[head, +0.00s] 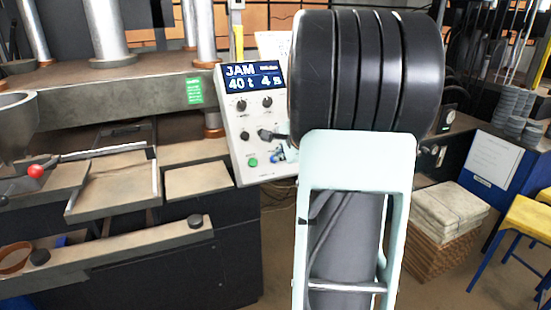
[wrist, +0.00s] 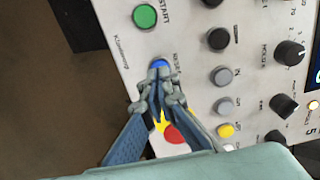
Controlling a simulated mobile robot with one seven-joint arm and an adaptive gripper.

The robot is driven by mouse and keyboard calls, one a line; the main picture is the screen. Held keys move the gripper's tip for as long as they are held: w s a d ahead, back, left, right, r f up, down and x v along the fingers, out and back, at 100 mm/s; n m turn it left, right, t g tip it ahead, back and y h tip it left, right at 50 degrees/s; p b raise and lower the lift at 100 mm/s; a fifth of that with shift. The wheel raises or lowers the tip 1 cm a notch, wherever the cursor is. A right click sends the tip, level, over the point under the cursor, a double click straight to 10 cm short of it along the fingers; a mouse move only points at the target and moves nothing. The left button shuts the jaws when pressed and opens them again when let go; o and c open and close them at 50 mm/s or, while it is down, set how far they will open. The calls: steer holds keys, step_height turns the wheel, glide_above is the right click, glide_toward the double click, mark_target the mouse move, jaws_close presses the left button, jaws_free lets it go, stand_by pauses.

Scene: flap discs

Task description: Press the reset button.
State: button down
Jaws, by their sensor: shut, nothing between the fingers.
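The blue reset button (wrist: 159,63) shows on the pale control panel in the wrist view, with lettering beside it that seems to read RESET. My gripper (wrist: 160,78) is shut and empty. Its fingertips overlap the button's lower edge in this view; I cannot tell whether they touch it. In the head view the blue button (head: 275,158) is low on the control panel (head: 240,125), beside my arm, which hides the panel's right part. The panel's screen (head: 252,78) reads JAM and 40 t.
A green START button (wrist: 145,16) sits beside the blue one. A red stop button on yellow (wrist: 173,134) lies partly behind my fingers. Several knobs and small buttons, including a grey one (wrist: 222,76), are close by. A press bench (head: 110,95) stands left of the panel.

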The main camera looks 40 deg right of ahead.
steer(key=shift+b+x, duration=0.7)
steer(key=shift+x, duration=0.5)
stand_by(0.6)
steer(key=shift+s+a+r, duration=0.1)
steer(key=shift+s+r, duration=0.3)
steer(key=shift+r, duration=0.05)
steer(key=p+v, duration=0.1)
steer(key=v, duration=0.5)
steer(key=shift+s+r+p, duration=0.2)
steer(key=shift+s+p, duration=0.15)
steer(key=shift+p, duration=0.05)
steer(key=shift+a, duration=0.2)
stand_by(0.3)
